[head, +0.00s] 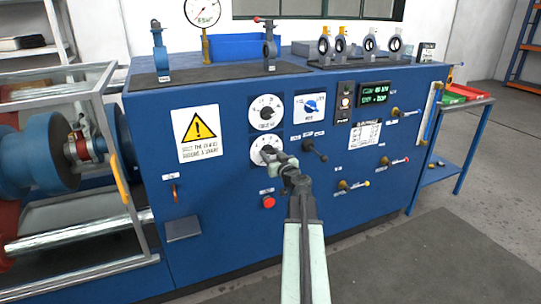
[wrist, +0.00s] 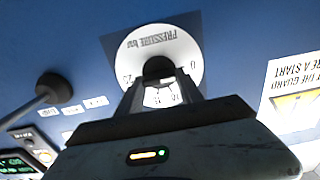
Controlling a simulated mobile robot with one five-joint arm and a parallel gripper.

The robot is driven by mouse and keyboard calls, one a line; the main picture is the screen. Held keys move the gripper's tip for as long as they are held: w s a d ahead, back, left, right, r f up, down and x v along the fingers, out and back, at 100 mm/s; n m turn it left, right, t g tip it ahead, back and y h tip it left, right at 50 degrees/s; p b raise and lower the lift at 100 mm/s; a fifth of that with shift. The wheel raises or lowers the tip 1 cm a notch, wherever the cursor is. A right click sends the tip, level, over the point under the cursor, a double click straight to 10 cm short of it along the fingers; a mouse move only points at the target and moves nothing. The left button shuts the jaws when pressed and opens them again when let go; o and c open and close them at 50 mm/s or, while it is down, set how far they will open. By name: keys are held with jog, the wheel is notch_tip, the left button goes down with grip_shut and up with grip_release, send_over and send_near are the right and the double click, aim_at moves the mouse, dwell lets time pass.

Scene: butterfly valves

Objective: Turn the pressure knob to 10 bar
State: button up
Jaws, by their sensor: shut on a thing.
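The pressure dial (head: 257,144) is a round white plate on the front of the blue cabinet, partly hidden by my gripper. In the wrist view the dial (wrist: 140,46) appears upside down, with "PRESSURE bar" printed on it. Its black knob (wrist: 158,66) sits at the dial's centre. My gripper (head: 272,155) reaches it from the front, and in the wrist view the gripper (wrist: 159,82) has its two fingers on either side of the knob, shut on it. The fingers cover part of the scale, and I cannot tell which value the knob points to.
Another white dial (head: 266,113) is just above, with a blue-knob dial (head: 311,106) to its right. A black lever (head: 314,149) sticks out close to the right of my gripper. A red button (head: 269,202) is below. The grey floor (head: 420,255) at right is clear.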

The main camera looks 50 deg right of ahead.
jog(key=m, duration=0.3)
jog(key=shift+d+m, duration=0.1)
jog(key=shift+m, duration=0.3)
jog(key=m, duration=0.3)
jog(key=shift+m, duration=0.3)
jog(key=m, duration=0.6)
jog(key=shift+s+d+f+m, duration=0.1)
jog(key=shift+f+m, duration=0.1)
jog(key=shift+m, duration=0.1)
jog(key=o, duration=1.4)
